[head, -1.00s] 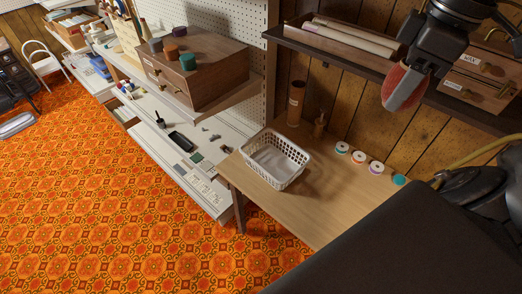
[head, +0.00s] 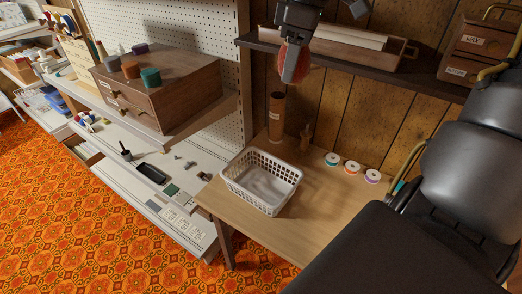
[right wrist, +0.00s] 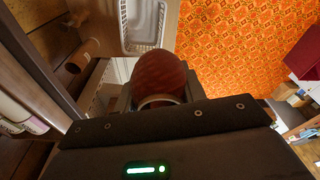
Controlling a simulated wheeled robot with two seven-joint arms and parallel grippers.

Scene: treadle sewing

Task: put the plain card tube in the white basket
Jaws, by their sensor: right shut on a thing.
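The white basket (head: 262,181) stands empty on the wooden table, and it also shows at the top of the right wrist view (right wrist: 145,30). A brown card tube (head: 277,116) stands upright on the table behind the basket, near the wall; it appears at the left in the right wrist view (right wrist: 84,55). My right gripper (head: 293,66) is in the air above and slightly right of the tube, apart from it. It is shut on a reddish rounded thing (right wrist: 160,78), whose full shape is partly hidden by the fingers. My left gripper is out of view.
A dark wall shelf (head: 370,68) carries a wooden tray (head: 408,52) with pale rolls and a small drawer box (head: 480,60). A small brown bottle (head: 305,138) and several thread spools (head: 351,167) stand on the table (head: 290,228). The front of the table is clear.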

